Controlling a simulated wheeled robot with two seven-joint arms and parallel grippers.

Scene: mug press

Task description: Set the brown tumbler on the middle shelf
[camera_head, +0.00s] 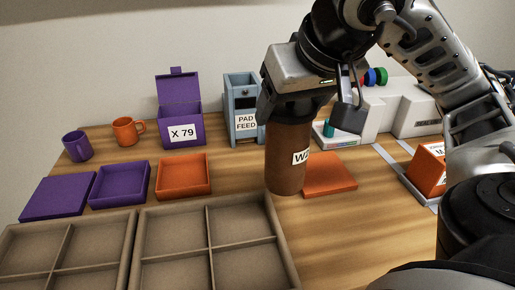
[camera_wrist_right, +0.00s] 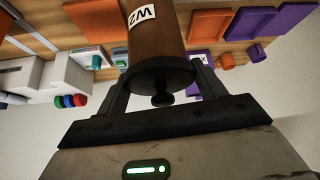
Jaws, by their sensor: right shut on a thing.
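The brown tumbler (camera_head: 288,165) has a white label, partly cut off in the head view, that reads W2 in the right wrist view. My right gripper (camera_head: 303,108) is shut on the tumbler near its dark top and holds it roughly upright. The tumbler also shows in the right wrist view (camera_wrist_right: 160,45), between the two fingers (camera_wrist_right: 162,85) with its dark lid and knob toward the camera. I cannot tell whether its base clears the table. No shelf is visible in either view. My left gripper is not in view.
The wooden table (camera_head: 330,235) is bare right of the divided grey trays (camera_head: 140,250). Purple and orange trays, a purple mug (camera_head: 77,146), an orange mug (camera_head: 128,131), a purple X 79 box (camera_head: 180,105) and a pad feeder (camera_head: 243,100) stand behind. An orange plate (camera_head: 330,178) lies beside the tumbler.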

